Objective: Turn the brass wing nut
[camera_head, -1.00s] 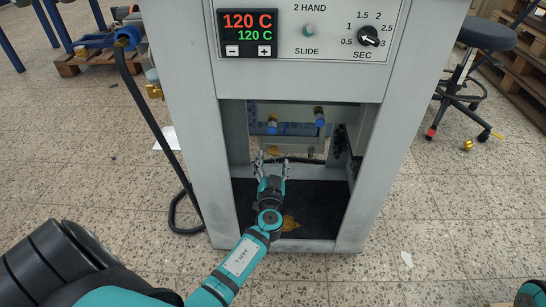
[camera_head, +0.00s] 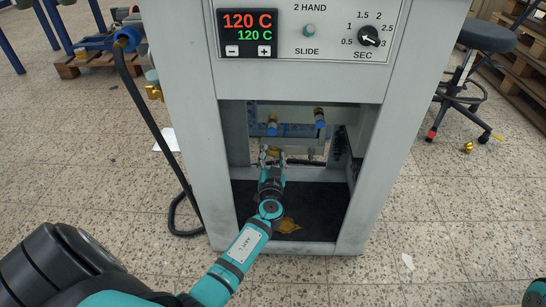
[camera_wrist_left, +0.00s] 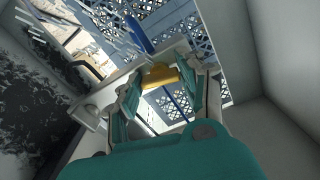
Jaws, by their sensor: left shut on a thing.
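The brass wing nut (camera_wrist_left: 160,76) shows in the left wrist view as a yellow, rounded piece between the fingertips of my left gripper (camera_wrist_left: 168,88). The fingers are closed on it from both sides. In the head view my left gripper (camera_head: 272,158) reaches into the open bay of the grey machine (camera_head: 290,80), and the wing nut (camera_head: 273,152) is a small yellow spot between its fingertips. The fingers hide part of the nut.
The bay has a dark floor (camera_head: 300,206) with a yellow-brown scrap (camera_head: 287,225) on it. Side walls stand close around the arm. Two blue-tipped fittings (camera_head: 319,122) hang at the bay's top. A black cable (camera_head: 160,120) runs down outside on the left.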

